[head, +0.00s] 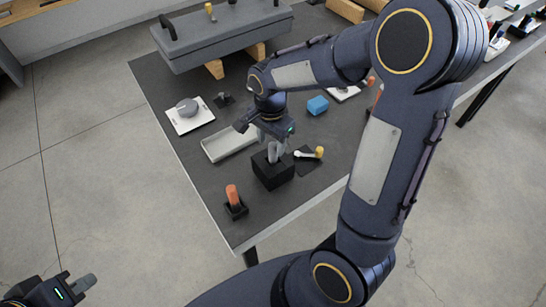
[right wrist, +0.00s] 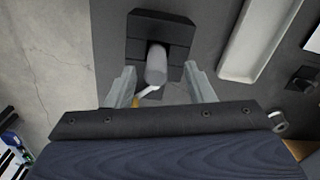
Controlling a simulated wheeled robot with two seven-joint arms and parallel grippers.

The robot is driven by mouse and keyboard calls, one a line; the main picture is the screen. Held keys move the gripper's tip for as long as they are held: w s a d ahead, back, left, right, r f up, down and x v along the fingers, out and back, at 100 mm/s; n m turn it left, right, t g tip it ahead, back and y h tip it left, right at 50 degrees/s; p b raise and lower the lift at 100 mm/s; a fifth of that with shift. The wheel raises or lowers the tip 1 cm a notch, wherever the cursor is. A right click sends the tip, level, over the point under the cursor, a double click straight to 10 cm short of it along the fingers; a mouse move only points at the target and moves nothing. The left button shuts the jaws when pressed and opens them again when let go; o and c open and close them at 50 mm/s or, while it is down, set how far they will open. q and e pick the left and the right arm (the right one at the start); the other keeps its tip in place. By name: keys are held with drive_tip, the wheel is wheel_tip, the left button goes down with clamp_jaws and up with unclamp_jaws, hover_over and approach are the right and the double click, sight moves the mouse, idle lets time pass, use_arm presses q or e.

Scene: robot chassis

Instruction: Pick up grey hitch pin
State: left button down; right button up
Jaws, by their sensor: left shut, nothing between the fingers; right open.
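The grey hitch pin (right wrist: 156,62) stands upright in a black block (right wrist: 160,27) in the right wrist view. The black block also shows in the head view (head: 272,173), near the table's front edge. My right gripper (right wrist: 160,82) is open, with one pale finger on each side of the pin and a gap at both sides. In the head view my right gripper (head: 276,143) is just above the block, and its fingers are hard to tell from the pin. My left gripper (head: 78,287) is shut and empty, away from the table at the lower left.
A long pale tray (head: 228,143) lies beside the block. A yellow-ended white item (head: 310,153) lies on its other side. An orange-topped piece in a black holder (head: 234,203) stands nearer the front. A blue block (head: 318,105) and a white scale-like plate (head: 190,118) are further back.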

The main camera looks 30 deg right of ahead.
sight(273, 153)
wheel_tip(273, 153, down, 5)
drive_tip(key=shift+s+d+f+p, duration=0.1)
drive_tip(key=shift+s+d+p, duration=0.05)
drive_tip(key=shift+p, duration=0.15)
drive_tip(key=shift+c, duration=0.5)
clamp_jaws()
